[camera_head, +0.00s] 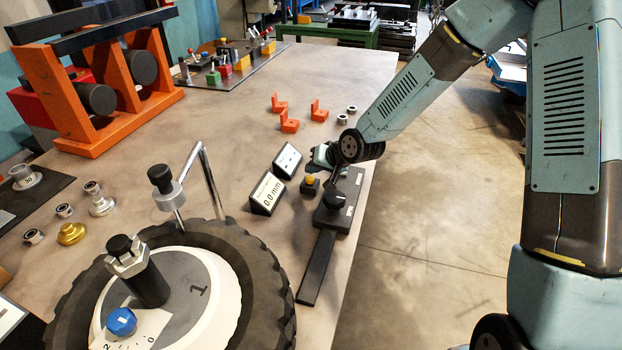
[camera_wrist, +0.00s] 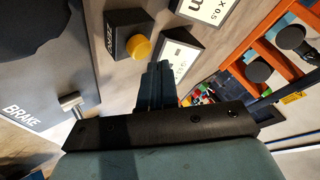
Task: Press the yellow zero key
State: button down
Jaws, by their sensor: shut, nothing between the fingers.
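The yellow zero key (camera_head: 310,180) sits on a small dark block (camera_head: 308,190) near the table's right edge. In the wrist view the yellow key (camera_wrist: 139,47) shows as a round button on the black block, which is marked ZERO. My gripper (camera_head: 318,163) is just behind and above the key in the head view. In the wrist view my gripper's fingers (camera_wrist: 157,68) are shut and empty. Their tips appear close beside the key; I cannot tell the height between them, and no contact is visible.
A display reading 0.0 mm (camera_head: 268,194) and a second small panel (camera_head: 287,161) stand left of the key. A dark brake unit with a knob (camera_head: 335,199) stands to the right. Orange brackets (camera_head: 289,122) lie behind. A large tyre wheel (camera_head: 262,270) fills the front.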

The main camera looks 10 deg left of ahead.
aim_at(313, 179)
jog(key=shift+r, duration=2.5)
jog(key=s+d+r+t+h, duration=0.1)
jog(key=s+d+r+h, duration=0.1)
jog(key=d+r, duration=0.45)
jog(key=s+d+r+h, duration=0.1)
jog(key=d+r+h, duration=0.25)
jog(key=d, duration=0.65)
jog(key=s+d+r+t+h, duration=0.1)
jog(key=s+d+r+h, duration=0.1)
jog(key=d+r, duration=0.55)
jog(key=s+d+r+m, duration=0.1)
jog(key=s+d+r, duration=0.3)
jog(key=s+d, duration=0.3)
jog(key=s+d+r+m, duration=0.2)
jog(key=s+d, duration=0.6)
jog(key=s, duration=0.5)
jog(key=shift+s+r+g, duration=0.25)
jog(key=shift+r+g, duration=0.15)
jog(key=shift+r, duration=0.45)
